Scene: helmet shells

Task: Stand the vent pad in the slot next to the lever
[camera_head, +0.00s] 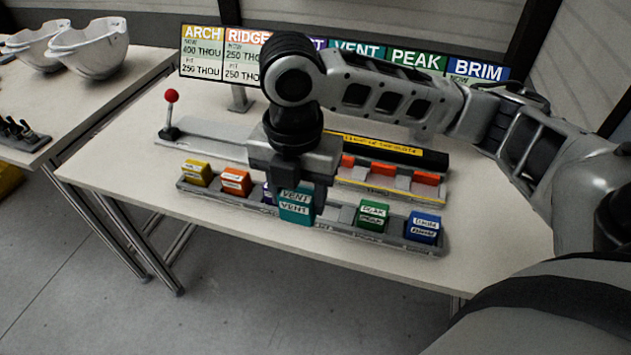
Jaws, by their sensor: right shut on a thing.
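The teal vent pad (296,208) is upright between the fingers of my right gripper (299,190), at the middle of the front rack (340,215). My right gripper is shut on it. I cannot tell whether the pad's lower edge is in the rack or just above it. The lever (171,112), with a red ball knob, stands at the left end of a grey fixture (213,136) behind the rack. My gripper and wrist hide the middle of this fixture, so the slot next to the lever cannot be made out. My left gripper is not in view.
The rack also holds a yellow pad (195,173), an orange pad (236,182), a partly hidden purple pad, a green peak pad (372,217) and a blue brim pad (423,227). Red-orange blocks (383,170) sit behind. A sign board (201,55) stands at the back. The table's front left is clear.

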